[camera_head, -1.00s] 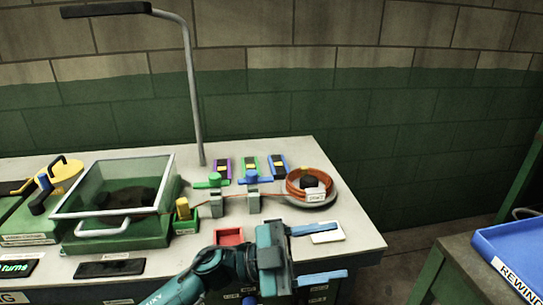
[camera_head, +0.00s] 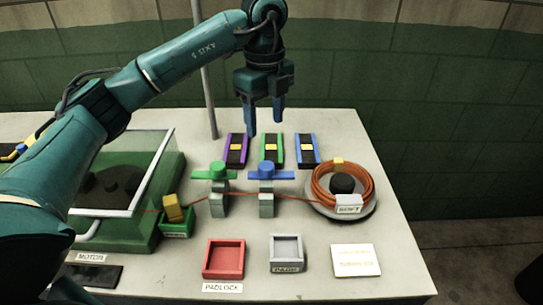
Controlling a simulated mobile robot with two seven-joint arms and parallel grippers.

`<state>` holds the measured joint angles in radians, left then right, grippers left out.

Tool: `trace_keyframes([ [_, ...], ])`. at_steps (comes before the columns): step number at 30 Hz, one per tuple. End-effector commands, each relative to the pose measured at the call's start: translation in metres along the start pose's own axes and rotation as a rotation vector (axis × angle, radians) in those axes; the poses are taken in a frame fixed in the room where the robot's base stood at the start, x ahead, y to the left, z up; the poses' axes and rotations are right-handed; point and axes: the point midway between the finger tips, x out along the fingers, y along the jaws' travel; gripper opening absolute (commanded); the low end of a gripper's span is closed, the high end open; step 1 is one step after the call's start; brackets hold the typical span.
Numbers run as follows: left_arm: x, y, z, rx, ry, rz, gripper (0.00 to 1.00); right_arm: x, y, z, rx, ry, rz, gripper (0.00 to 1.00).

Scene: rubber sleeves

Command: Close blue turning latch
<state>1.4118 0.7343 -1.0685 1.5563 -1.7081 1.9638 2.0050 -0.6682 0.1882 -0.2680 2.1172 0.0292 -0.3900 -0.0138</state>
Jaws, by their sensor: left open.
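The blue turning latch (camera_head: 267,173) stands on a grey post near the middle of the table, with its flat bar lying crosswise in the view. A similar green turning latch (camera_head: 214,171) stands on another post just left of it. My left gripper (camera_head: 264,124) is open and empty, fingers pointing down. In the view it appears above and behind the blue latch, apart from it, over the row of coloured slider blocks. My right gripper is not in view.
Purple (camera_head: 236,149), green (camera_head: 272,149) and blue (camera_head: 307,149) slider blocks lie behind the latches. An orange cable coil (camera_head: 329,196) sits on the right. A red tray (camera_head: 224,259) and grey tray (camera_head: 287,252) lie in front. My left arm covers much of the left side.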

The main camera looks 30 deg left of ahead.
Motion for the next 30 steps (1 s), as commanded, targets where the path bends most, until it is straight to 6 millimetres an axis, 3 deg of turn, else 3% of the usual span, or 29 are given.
trace_keyframes([
  [9, 0.067, 0.001, -0.001, 0.004, 0.003, 0.005, 0.56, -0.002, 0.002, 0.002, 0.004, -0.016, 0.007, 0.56],
  [15, 0.099, 0.0, -0.002, 0.004, 0.004, 0.002, 0.56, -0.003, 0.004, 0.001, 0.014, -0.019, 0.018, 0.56],
  [21, 0.115, 0.0, -0.002, 0.005, 0.004, 0.0, 0.56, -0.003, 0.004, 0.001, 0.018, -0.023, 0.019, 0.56],
  [30, 0.117, 0.0, -0.002, 0.005, 0.004, -0.001, 0.56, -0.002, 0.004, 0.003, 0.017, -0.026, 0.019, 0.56],
])
